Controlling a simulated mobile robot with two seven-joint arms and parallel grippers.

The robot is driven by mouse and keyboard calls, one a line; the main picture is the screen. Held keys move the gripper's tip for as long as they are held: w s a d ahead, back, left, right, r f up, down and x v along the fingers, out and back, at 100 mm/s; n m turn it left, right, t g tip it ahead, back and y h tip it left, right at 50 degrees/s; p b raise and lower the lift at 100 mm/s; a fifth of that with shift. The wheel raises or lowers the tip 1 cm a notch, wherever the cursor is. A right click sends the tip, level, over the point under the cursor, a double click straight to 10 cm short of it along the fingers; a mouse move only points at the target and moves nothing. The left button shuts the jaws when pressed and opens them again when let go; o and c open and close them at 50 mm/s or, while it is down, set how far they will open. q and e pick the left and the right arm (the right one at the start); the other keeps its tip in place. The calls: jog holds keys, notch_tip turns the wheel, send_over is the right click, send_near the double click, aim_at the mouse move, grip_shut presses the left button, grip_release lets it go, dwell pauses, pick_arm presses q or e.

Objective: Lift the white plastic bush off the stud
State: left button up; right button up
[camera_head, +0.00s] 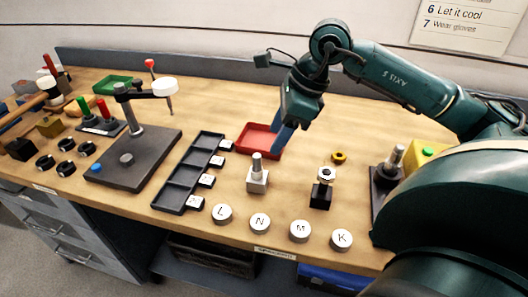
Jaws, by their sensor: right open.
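A white ring-shaped piece (327,174), which looks like the bush, sits around a short stud on a small black block (321,196), right of the table's middle. The stud's top shows in the ring's centre. My right gripper (284,136) hangs over the red tray (258,142), left of and behind the bush and apart from it. It is open; its fingers are partly hidden by its own body, and a blue part shows below it. My left gripper is not in view.
A grey block with an upright pin (257,176) stands left of the bush, and a yellow ring (339,157) lies behind it. White lettered discs (300,231) line the front edge. A black compartment tray (178,183) and a dark press stand (135,160) are farther left.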

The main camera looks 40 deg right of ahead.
aim_at(259, 164)
jog(key=p+x, duration=0.1)
jog(key=x, duration=0.8)
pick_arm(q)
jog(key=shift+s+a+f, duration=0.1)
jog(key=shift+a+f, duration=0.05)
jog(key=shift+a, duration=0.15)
pick_arm(e)
jog(key=shift+w+a+f, duration=0.15)
jog(key=shift+a+f, duration=0.05)
jog(key=shift+f, duration=0.35)
jog(key=shift+c, duration=0.3)
jog(key=c, duration=1)
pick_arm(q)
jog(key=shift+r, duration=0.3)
pick_arm(e)
jog(key=shift+r, duration=0.15)
pick_arm(q)
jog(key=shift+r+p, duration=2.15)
jog(key=shift+p, duration=0.15)
pick_arm(e)
jog(key=shift+r, duration=3.8)
